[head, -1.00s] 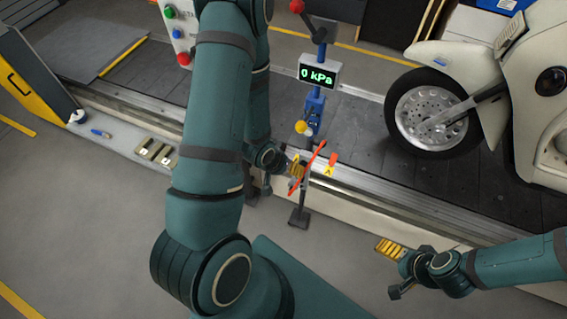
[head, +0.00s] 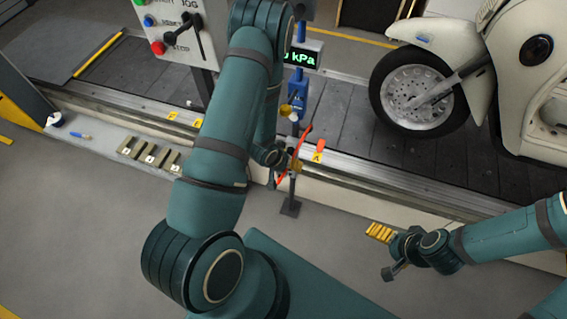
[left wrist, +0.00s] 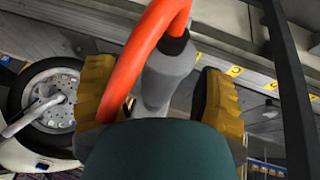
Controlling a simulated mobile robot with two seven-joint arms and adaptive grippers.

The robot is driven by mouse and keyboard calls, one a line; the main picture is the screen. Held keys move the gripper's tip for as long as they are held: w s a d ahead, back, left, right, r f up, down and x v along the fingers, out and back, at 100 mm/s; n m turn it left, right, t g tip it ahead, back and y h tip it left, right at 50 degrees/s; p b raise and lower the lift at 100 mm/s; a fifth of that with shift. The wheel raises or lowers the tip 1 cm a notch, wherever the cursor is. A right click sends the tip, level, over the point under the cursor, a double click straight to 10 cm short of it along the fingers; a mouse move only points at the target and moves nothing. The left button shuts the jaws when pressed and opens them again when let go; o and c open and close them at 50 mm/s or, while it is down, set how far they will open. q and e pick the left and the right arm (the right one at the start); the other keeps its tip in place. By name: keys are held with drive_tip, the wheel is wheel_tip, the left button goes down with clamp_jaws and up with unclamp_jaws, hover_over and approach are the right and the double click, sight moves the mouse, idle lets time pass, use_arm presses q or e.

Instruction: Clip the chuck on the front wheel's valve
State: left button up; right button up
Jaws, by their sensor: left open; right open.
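The front wheel (head: 418,95) of the white motorcycle (head: 503,47) stands upright on the conveyor at the right of the head view. It also shows in the left wrist view (left wrist: 45,100). I cannot make out its valve. A grey chuck (left wrist: 168,75) with an orange-red hose (left wrist: 152,42) lies between the yellow fingers of my left gripper (left wrist: 160,98), which is open around it. In the head view the hose (head: 306,136) rises by the gauge stand, and the arm hides part of my left gripper. My right gripper (head: 379,233) is open and empty, low at the right.
The gauge stand's kPa display (head: 303,56) is partly hidden by my left arm. A control panel (head: 167,22) with buttons stands at the upper left. Floor in front is clear.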

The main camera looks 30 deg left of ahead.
sight(280, 174)
use_arm(q)
clamp_jaws()
drive_tip(key=c, duration=1)
unclamp_jaws()
clamp_jaws()
drive_tip(key=shift+s, duration=0.2)
drive_tip(key=shift+s+d+b, duration=0.2)
drive_tip(key=shift+s+d, duration=0.05)
drive_tip(key=shift+s, duration=0.7)
drive_tip(key=shift+s+d+b, duration=0.15)
drive_tip(key=shift+s+d, duration=0.05)
drive_tip(key=shift+s, duration=0.7)
drive_tip(key=shift+d, duration=0.1)
